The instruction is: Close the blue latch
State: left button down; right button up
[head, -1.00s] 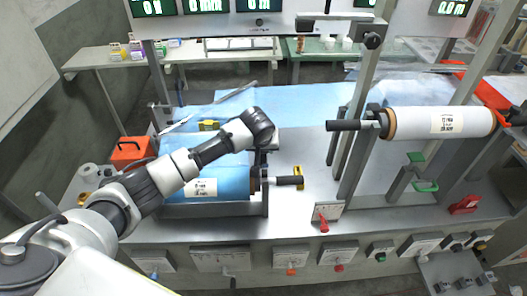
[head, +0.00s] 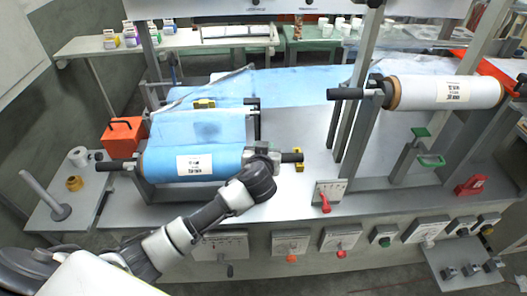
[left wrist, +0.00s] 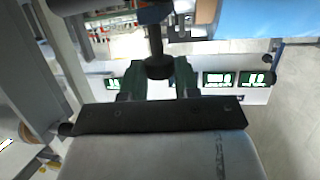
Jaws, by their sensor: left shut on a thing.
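The blue film roll (head: 165,163) lies across its stand at the left of the head view, with a white label and a dark handle at each end. A dark upright bracket (head: 253,120) stands behind its right end; I cannot tell for sure that this is the blue latch. My left gripper (head: 262,158) is at the roll's right end, beside the right handle (head: 291,157). In the left wrist view its fingers (left wrist: 158,80) are closed around a dark knob on a stem (left wrist: 157,66). The wrist partly hides the parts there. My right gripper is not in view.
A white film roll (head: 445,93) sits on the right stand. An orange box (head: 124,136) is left of the blue roll. A panel with a red lever (head: 326,195) stands right of my arm. Blue film (head: 300,90) covers the bench behind. Bare metal lies right of the roll.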

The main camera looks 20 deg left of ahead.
pick_arm(q)
jog(key=shift+s+d+f+b, duration=0.1)
jog(key=shift+s+f+b, duration=0.1)
jog(key=shift+f, duration=0.2)
jog(key=shift+s+f+b, duration=0.15)
jog(key=shift+f+b, duration=0.05)
jog(key=shift+f, duration=0.3)
jog(key=c, duration=0.8)
grip_release()
jog(key=shift+c, duration=0.2)
jog(key=shift+r, duration=0.2)
jog(key=b+v, duration=0.1)
jog(key=v, duration=0.9)
jog(key=shift+s+r, duration=0.2)
jog(key=shift+s, duration=0.15)
